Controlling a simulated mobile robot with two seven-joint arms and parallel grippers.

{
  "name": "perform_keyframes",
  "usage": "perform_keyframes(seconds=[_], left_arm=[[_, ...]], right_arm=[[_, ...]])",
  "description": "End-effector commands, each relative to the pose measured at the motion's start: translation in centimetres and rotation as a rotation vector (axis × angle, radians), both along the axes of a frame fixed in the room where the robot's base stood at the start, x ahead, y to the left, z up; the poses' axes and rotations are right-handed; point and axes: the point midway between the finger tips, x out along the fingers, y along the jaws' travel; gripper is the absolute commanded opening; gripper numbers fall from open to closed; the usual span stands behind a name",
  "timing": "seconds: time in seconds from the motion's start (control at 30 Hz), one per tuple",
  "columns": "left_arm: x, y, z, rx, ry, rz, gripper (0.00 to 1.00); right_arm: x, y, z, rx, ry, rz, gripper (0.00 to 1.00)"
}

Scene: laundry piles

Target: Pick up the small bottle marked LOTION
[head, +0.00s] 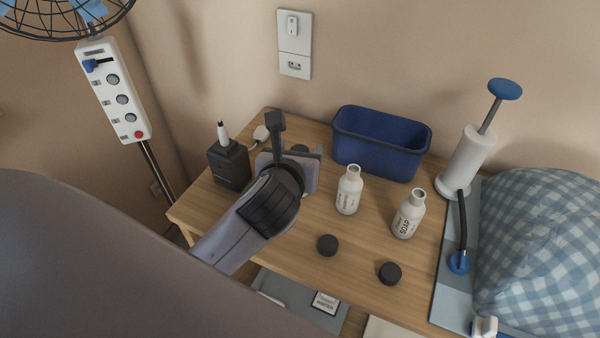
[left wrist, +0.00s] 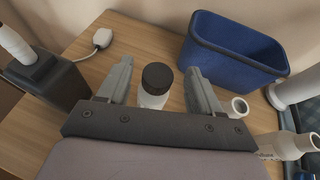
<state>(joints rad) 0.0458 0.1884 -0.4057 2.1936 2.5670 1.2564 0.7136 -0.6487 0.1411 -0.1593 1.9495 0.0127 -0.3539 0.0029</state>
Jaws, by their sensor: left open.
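A white bottle with a black cap (left wrist: 156,84) stands upright on the table between the spread fingers of my left gripper (left wrist: 159,68) in the left wrist view. Its label is not visible. In the head view my left gripper (head: 291,160) is over the table and hides most of this bottle; only its dark cap (head: 300,149) shows. Two uncapped white bottles stand to the right: one with small print I cannot read surely (head: 348,191), and one marked SOAP (head: 408,215). No label reading LOTION is visible. My right gripper is not in view.
A blue bin (head: 380,145) stands behind the bottles. A dark box (head: 229,164) with a white-tipped item stands left of my gripper. Two black caps (head: 327,245) (head: 390,273) lie in front. A white pump (head: 467,165) and checked cushion (head: 540,240) are at right.

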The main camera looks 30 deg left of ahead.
Motion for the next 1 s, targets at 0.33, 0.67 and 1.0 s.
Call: perform_keyframes(seconds=[0.33, 0.67, 1.0], left_arm=[[2.3, 0.8, -1.0, 0.001, -0.001, 0.002, 0.65], [2.2, 0.8, -1.0, 0.002, 0.000, 0.001, 0.06], [2.2, 0.8, -1.0, 0.002, -0.002, 0.001, 0.00]], right_arm=[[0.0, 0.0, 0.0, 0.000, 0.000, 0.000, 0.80], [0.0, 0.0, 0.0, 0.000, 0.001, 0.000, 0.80], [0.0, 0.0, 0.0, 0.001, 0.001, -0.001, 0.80]])
